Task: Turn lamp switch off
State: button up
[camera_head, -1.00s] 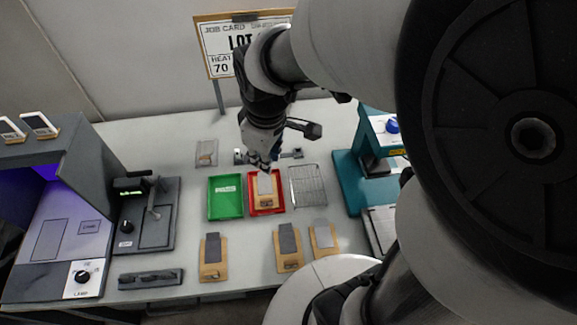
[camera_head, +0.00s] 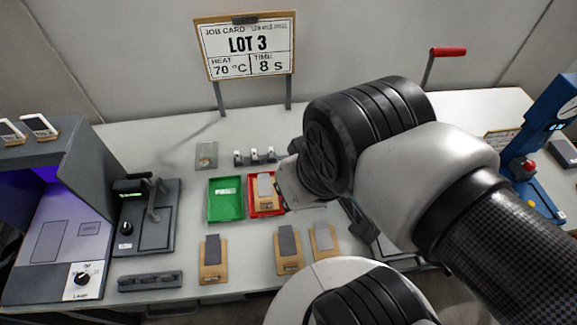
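The lamp switch is a black round knob (camera_head: 82,278) on a white panel marked LAMP, at the front of the grey lamp box (camera_head: 70,150) on the far left. Violet light (camera_head: 48,173) shows inside the box's opening. The small print around the knob and its exact setting are too small to tell. My arm comes in from the right, far from the knob. A dark part that looks like my gripper (camera_head: 362,220) shows below my wrist, mostly hidden by it; its fingers cannot be made out.
A black device with a lever (camera_head: 147,215) stands right of the lamp box. A green tray (camera_head: 226,213) and a red tray (camera_head: 254,210) with a tagged piece lie mid-table. Several wooden-backed pieces lie in front. A job card sign (camera_head: 247,50) stands behind. Blue equipment (camera_head: 540,130) stands far right.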

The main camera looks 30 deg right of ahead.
aim_at(81, 279)
jog(key=u, duration=1.25)
